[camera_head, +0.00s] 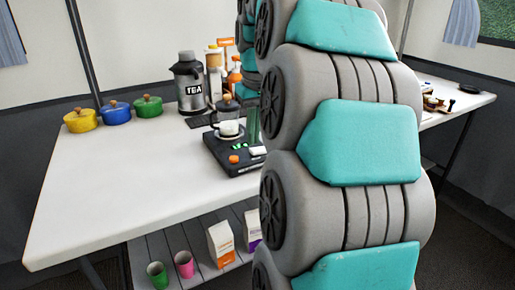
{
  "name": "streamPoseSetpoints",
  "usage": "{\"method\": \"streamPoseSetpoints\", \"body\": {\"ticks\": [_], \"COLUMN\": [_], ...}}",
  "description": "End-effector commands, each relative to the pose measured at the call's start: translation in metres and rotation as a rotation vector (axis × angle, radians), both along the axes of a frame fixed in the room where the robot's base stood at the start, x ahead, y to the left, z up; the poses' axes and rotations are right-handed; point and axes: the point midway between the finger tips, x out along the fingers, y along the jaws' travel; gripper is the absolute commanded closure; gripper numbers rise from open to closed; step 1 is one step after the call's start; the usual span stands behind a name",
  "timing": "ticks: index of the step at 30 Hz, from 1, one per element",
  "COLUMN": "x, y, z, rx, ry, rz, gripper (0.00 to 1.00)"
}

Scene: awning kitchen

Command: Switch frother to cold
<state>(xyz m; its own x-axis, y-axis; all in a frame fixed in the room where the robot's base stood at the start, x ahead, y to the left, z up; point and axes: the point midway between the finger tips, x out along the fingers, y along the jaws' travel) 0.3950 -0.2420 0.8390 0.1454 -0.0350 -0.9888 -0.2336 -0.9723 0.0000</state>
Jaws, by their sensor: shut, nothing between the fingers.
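A black appliance base (228,165) sits near the middle of the white table and looks like the frother. A small jug (228,128) with a white lower part and a dark lid stands on its back part. Its top has an orange knob (234,159), small green marks and a white piece. A green translucent cylinder stands at its right, partly behind my arm. The switch setting is too small to tell. My arm's grey and teal links fill the right centre and hide what lies behind them. My gripper is not visible.
Yellow (81,121), blue (117,113) and green (148,107) lidded pots stand at the back left. A tea dispenser (189,85) and bottles stand behind the base. Cups and cartons (221,243) sit on the lower shelf. The table's left front is clear.

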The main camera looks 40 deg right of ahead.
Motion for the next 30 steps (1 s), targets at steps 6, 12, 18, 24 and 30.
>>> {"method": "streamPoseSetpoints", "body": {"ticks": [6,12,18,24,30], "x": [0.0,0.0,0.0,0.0,0.0], "y": [0.0,0.0,0.0,0.0,0.0], "z": [0.0,-0.004,-0.007,-0.011,-0.015], "rx": [0.0,0.0,0.0,0.001,0.001], "ry": [0.0,0.0,0.001,0.001,0.002], "rz": [0.0,0.0,0.0,0.0,0.0], "gripper": [1.0,1.0,1.0,1.0,1.0]}}
